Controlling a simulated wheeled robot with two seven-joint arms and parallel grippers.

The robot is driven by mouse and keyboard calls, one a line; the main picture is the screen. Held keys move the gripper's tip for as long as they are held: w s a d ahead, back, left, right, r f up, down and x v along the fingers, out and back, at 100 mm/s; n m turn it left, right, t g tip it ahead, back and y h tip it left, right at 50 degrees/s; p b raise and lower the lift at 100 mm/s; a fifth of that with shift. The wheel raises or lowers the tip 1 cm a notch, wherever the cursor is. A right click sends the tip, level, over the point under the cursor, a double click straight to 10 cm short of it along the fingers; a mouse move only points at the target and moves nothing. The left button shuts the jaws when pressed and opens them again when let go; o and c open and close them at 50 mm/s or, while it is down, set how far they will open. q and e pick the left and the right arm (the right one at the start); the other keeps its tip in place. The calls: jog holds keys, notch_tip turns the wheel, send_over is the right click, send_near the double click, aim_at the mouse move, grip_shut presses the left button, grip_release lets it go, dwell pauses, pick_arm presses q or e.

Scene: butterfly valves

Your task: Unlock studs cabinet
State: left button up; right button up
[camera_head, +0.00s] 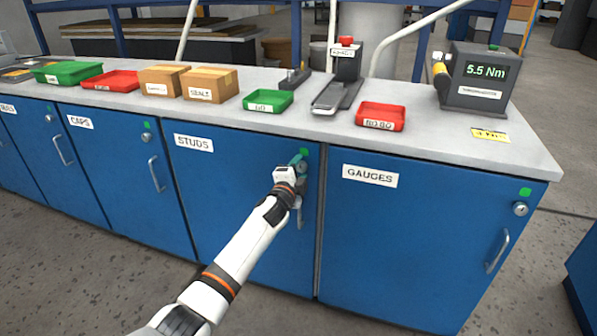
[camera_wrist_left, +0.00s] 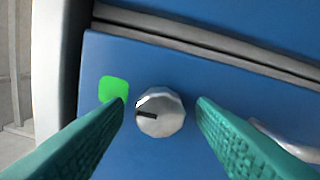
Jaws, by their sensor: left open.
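The studs cabinet (camera_head: 215,180) is a blue door labelled STUDS, closed, under the worktop. Its round silver lock knob (camera_wrist_left: 160,112) with a dark slot shows in the left wrist view, with a green square marker (camera_wrist_left: 113,88) beside it. My left gripper (camera_head: 299,160) is at the door's upper right corner, in front of the lock. In the left wrist view its two teal fingers (camera_wrist_left: 161,120) are open, one on each side of the knob, with gaps to it. The door's handle (camera_head: 299,212) is partly hidden behind my left arm. My right gripper is not in view.
The gauges cabinet (camera_head: 400,240) adjoins on the right and the caps cabinet (camera_head: 125,175) on the left, both closed. The grey worktop (camera_head: 340,135) above holds trays, boxes and a display reading 5.5 Nm (camera_head: 478,80). Open floor lies in front.

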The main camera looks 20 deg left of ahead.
aim_at(300, 168)
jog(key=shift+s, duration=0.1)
pick_arm(q)
jog(key=shift+s, duration=0.3)
jog(key=s+p, duration=0.1)
jog(key=s, duration=0.2)
jog(key=shift+s+a+p, duration=0.1)
jog(key=shift+s+p, duration=0.2)
jog(key=shift+s, duration=0.1)
jog(key=s+p, duration=0.1)
jog(key=s, duration=0.6)
jog(key=shift+s, duration=0.3)
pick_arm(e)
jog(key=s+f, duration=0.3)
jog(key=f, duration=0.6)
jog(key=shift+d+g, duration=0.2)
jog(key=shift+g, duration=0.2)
pick_arm(q)
jog(key=shift+a, duration=0.1)
